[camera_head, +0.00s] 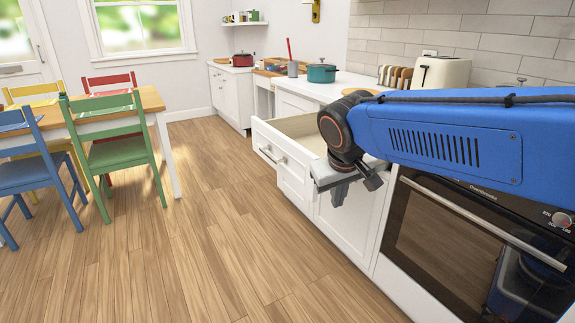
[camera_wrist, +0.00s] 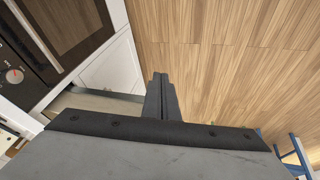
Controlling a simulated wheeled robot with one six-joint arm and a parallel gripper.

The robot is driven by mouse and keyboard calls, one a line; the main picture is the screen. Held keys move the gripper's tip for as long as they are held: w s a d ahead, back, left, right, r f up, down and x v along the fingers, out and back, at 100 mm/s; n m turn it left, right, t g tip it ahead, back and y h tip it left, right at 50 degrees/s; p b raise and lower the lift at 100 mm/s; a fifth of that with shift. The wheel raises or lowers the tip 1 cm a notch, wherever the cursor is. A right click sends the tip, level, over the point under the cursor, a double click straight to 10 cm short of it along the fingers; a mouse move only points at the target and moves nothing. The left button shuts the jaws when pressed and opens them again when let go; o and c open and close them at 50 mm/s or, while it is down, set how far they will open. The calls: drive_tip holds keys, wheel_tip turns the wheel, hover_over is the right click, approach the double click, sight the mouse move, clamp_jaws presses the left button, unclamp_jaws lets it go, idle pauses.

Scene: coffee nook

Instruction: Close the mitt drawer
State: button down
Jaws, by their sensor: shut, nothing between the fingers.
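The mitt drawer (camera_head: 282,165) is a white drawer pulled out from the white counter cabinet in the head view, with a metal bar handle (camera_head: 271,155) on its front. The part of its inside that shows looks bare; my arm hides the rest. My gripper (camera_head: 340,196) is right of the drawer front in the head view, over the floor side of the cabinet. Its fingers (camera_wrist: 161,78) are shut together and empty in the wrist view, pointing down toward the floor. A strip of the drawer (camera_wrist: 100,103) shows left of the fingers there. I cannot tell whether gripper and drawer touch.
An oven (camera_head: 445,240) with a bar handle stands right of the cabinet. The counter holds a teal pot (camera_head: 321,74), a toaster (camera_head: 440,75) and other kitchen items. A table (camera_head: 150,100) with coloured chairs stands at the left. The wooden floor (camera_head: 215,240) between is clear.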

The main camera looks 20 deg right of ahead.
drive_tip(key=w+a+r+t+h, duration=0.1)
drive_tip(key=w+a, duration=0.3)
drive_tip(key=w, duration=0.3)
drive_tip(key=w+a+r+n+h, duration=0.1)
drive_tip(key=w+a, duration=0.3)
drive_tip(key=w, duration=0.4)
drive_tip(key=w+a+r+t, duration=0.1)
drive_tip(key=w+a, duration=0.4)
drive_tip(key=w, duration=0.2)
approach(291, 171)
wheel_tip(291, 171, down, 3)
drive_tip(key=w, duration=0.2)
drive_tip(key=shift+d+f, duration=0.15)
drive_tip(key=shift+d, duration=0.45)
drive_tip(key=shift+w, duration=0.1)
drive_tip(key=w+d, duration=0.3)
drive_tip(key=d, duration=0.7)
drive_tip(key=w+d, duration=0.3)
drive_tip(key=d, duration=0.8)
drive_tip(key=w+d, duration=0.2)
drive_tip(key=d, duration=0.9)
drive_tip(key=shift+w+d, duration=0.2)
drive_tip(key=shift+w, duration=0.2)
